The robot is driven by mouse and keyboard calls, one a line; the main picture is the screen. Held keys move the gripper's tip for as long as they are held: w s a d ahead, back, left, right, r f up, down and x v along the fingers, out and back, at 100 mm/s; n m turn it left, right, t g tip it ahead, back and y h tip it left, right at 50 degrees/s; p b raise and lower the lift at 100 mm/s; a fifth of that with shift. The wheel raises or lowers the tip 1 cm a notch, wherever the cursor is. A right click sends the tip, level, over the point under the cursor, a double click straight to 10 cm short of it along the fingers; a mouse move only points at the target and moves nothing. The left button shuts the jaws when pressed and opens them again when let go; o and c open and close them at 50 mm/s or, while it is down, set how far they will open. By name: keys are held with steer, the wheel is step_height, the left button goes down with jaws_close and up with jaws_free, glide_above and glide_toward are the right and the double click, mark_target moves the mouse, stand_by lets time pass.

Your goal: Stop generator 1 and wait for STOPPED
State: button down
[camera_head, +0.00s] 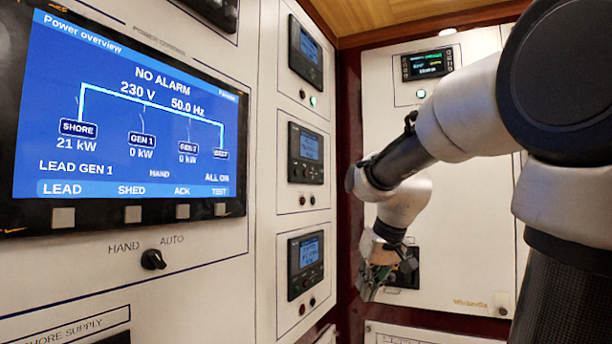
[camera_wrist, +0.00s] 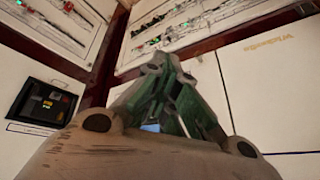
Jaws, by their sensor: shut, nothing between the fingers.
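The power overview screen (camera_head: 130,115) fills the left of the head view. It reads NO ALARM, 230 V, 50.0 Hz, SHORE 21 kW, GEN 1 0 kW and a second generator at 0 kW. Three small controllers with screens stand in a column: top (camera_head: 305,53), middle (camera_head: 305,154) and bottom (camera_head: 305,263). Their text is too small to read, so I cannot tell which one is generator 1's. My gripper (camera_head: 368,292) is shut and empty, low and right of the bottom controller, apart from it. In the wrist view its fingers (camera_wrist: 165,65) meet at the tips.
A HAND/AUTO knob (camera_head: 153,260) sits below the big screen. The right wall holds a small display (camera_head: 428,64) and a dark recessed unit (camera_head: 404,272) behind my gripper. A dark device with yellow readouts (camera_wrist: 45,104) shows in the wrist view.

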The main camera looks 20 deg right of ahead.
mark_target(305, 174)
steer(key=w+d+r+n+t, duration=0.1)
steer(key=w+d+r+t, duration=0.15)
steer(key=w+r, duration=0.5)
steer(key=w+d+r+n+t, duration=0.1)
steer(key=w+d+r+t, duration=0.1)
steer(key=w+d+r, duration=0.35)
steer(key=w+r+n+t+h, duration=0.1)
steer(key=w+r+n+t, duration=0.3)
steer(key=w+r, duration=0.3)
step_height(305, 174, up, 6)
steer(key=shift+w+f+n, duration=0.2)
steer(key=shift+w+n, duration=0.1)
steer(key=shift+w, duration=0.1)
steer(key=shift+t, duration=0.25)
steer(key=w+a, duration=0.5)
steer(key=w, duration=0.2)
steer(key=shift+a, duration=0.15)
steer(key=shift+w+a, duration=0.25)
steer(key=shift+w, duration=0.05)
